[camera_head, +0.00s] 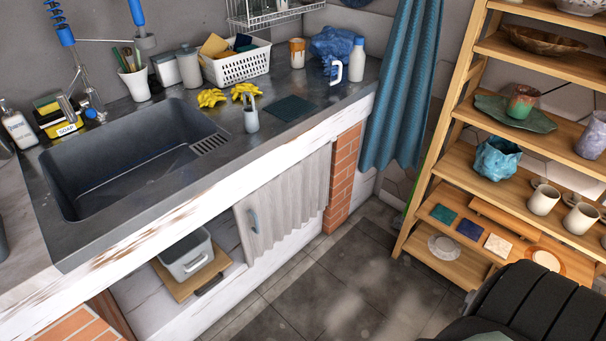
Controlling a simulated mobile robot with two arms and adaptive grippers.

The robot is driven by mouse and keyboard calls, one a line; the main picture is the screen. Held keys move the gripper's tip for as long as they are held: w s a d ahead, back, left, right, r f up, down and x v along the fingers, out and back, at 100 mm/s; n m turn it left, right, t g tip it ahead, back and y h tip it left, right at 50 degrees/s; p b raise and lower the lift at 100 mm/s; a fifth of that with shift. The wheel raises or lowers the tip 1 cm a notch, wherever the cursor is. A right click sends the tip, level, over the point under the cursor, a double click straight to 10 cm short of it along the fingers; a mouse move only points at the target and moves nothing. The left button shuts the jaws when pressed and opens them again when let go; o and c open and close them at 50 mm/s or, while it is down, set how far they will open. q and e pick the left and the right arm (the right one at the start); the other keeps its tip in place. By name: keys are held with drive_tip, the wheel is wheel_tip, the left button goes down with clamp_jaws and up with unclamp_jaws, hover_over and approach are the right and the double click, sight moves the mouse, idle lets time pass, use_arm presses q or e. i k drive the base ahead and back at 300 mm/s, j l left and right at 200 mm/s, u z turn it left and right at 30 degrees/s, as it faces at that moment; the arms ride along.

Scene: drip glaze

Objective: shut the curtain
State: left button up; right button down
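A pale grey pleated curtain (290,200) hangs under the sink counter. A second, teal cloth (395,95) hangs at the back between the counter and the shelf. Neither of my grippers is in view.
The counter (190,205) juts out above the curtain. A brick pillar (343,175) stands to its right. A wooden shelf (455,158) with pottery stands at the right. The tiled floor (340,285) before the curtain is clear. A dark ribbed object (540,305) fills the lower right.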

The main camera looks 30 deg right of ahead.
sight(264, 216)
drive_tip(key=z, duration=1)
